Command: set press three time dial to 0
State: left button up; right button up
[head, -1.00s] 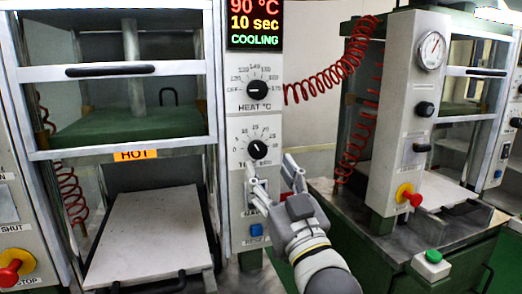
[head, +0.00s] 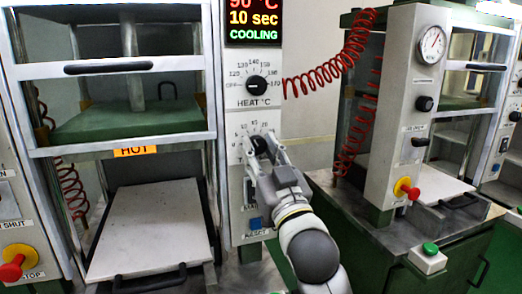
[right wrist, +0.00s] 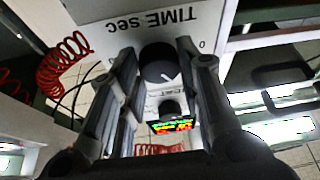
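The black time dial (head: 258,145) is on the white control column (head: 230,190) of the press in front of me, partly hidden by my fingers. In the right wrist view the dial (right wrist: 158,63) appears upside down under "TIME sec", with a short white mark on it. My right gripper (head: 262,140) is at the dial. Its fingers (right wrist: 160,68) are spread on both sides of the knob; narrow gaps seem to remain, and contact is unclear. The display (head: 253,22) reads 10 sec and COOLING. My left gripper is not in view.
The heat dial (head: 258,86) is above the time dial, and a blue reset button (head: 256,223) is below. A red coiled hose (head: 325,72) hangs to the right. Another press (head: 405,110) with a red stop knob (head: 405,188) stands further right.

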jog(key=shift+c, duration=1.4)
jog(key=shift+n+p, duration=0.35)
jog(key=shift+n, duration=0.05)
jog(key=shift+d+r+n+g+y+p, duration=0.15)
jog(key=shift+n+g+y+p, duration=0.15)
jog(key=shift+n+y+p, duration=0.45)
jog(key=n+g+y+p, duration=0.1)
jog(key=n+p, duration=0.2)
jog(key=n, duration=0.1)
jog(key=n+g+y+p, duration=0.1)
jog(key=n+g+p, duration=0.1)
jog(key=n+p, duration=0.2)
jog(key=n+g+y+p, duration=0.1)
jog(key=n+p, duration=0.2)
jog(key=n, duration=0.1)
jog(key=shift+w+d+r+p, duration=0.15)
jog(key=shift+r+p, duration=0.15)
jog(key=shift+f+n+g+p, duration=0.15)
jog(key=shift+n+g+p, duration=0.45)
jog(key=shift+n+p, duration=0.3)
jog(key=o, duration=1)
jog(key=shift+f, duration=0.1)
